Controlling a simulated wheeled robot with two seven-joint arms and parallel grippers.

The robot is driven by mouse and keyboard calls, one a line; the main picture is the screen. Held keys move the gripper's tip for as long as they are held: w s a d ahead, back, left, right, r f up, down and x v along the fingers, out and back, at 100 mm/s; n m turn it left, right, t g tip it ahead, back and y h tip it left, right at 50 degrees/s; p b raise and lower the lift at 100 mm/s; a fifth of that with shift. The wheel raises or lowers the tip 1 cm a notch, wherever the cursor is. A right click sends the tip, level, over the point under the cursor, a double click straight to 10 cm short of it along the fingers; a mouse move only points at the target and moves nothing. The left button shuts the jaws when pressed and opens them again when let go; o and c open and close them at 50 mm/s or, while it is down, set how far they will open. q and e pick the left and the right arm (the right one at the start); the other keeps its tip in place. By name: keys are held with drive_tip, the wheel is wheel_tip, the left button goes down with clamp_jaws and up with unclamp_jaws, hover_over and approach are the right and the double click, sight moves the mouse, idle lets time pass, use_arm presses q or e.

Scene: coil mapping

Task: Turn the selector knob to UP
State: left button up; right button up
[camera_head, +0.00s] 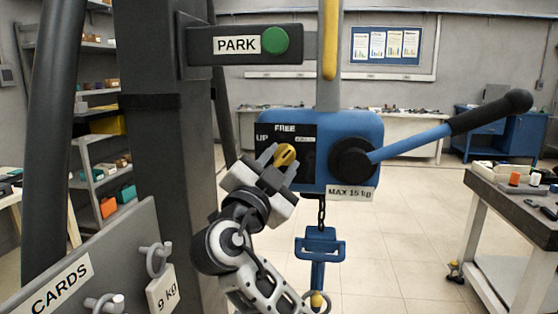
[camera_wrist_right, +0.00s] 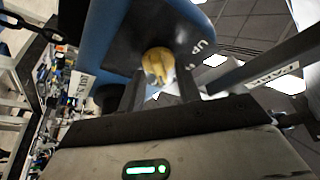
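The yellow selector knob (camera_head: 285,154) sits on a black plate (camera_head: 303,136) on the blue hoist box (camera_head: 362,124). FREE is printed above it and UP at the upper left; another label to the right is too small to read. My right gripper (camera_head: 281,158) is at the knob, with its fingers either side of it. In the right wrist view the knob (camera_wrist_right: 158,62) shows between the open fingertips (camera_wrist_right: 158,80), with a gap on each side. Which label the knob points to I cannot tell. My left gripper is not in view.
A lever with a black grip (camera_head: 490,112) sticks out right of the box. A chain and blue hook block (camera_head: 319,250) hang below. A PARK arm with a green button (camera_head: 275,40) is above. A dark post (camera_head: 165,150) stands left. A workbench (camera_head: 520,205) is at right.

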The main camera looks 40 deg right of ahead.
clamp_jaws()
